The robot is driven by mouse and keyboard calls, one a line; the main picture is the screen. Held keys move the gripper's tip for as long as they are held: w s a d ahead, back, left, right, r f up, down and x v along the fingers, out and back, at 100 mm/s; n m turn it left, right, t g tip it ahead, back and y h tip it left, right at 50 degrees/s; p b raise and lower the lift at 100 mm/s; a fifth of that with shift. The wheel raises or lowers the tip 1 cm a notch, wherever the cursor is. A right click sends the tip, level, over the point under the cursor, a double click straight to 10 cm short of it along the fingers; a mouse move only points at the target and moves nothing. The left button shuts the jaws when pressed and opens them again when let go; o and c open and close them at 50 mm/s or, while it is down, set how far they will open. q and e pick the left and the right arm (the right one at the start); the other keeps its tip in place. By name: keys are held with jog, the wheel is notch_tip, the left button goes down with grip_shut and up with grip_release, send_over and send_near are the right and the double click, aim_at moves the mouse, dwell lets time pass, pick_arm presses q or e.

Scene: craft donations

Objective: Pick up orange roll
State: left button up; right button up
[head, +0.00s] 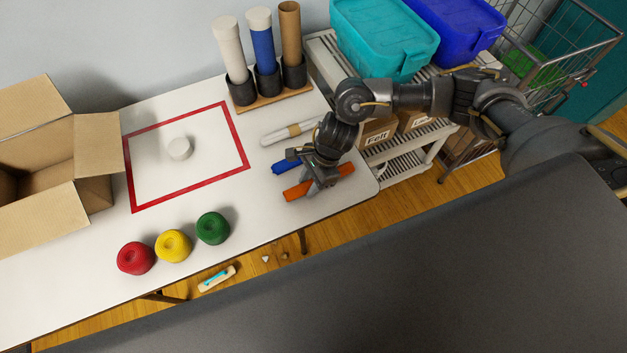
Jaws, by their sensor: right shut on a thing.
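The orange roll (298,191) lies at the right end of the white table, near the front edge. My right gripper (318,184) is over it and shut on it, with the fingers around its middle; the roll shows on both sides of the gripper. I cannot tell whether the roll touches the table. A blue roll (284,166) lies just behind it, partly hidden by my right gripper. A white roll with a tan band (289,132) lies farther back. My left gripper is not in view.
A holder with white, blue and brown tubes (289,40) stands at the back. A red square outline (240,139) surrounds a small white piece (179,148). Red, yellow (173,246) and green yarn balls stand at the front. An open cardboard box (98,149) is at left; a shelf with bins (385,38) is at right.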

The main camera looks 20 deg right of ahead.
notch_tip(320, 180, up, 3)
jog(key=shift+w+f, duration=0.1)
jog(key=s+a+r, duration=0.3)
jog(key=s+r, duration=0.7)
jog(key=s, duration=0.3)
jog(key=shift+s+a+p, duration=0.25)
jog(key=shift+s+p, duration=0.1)
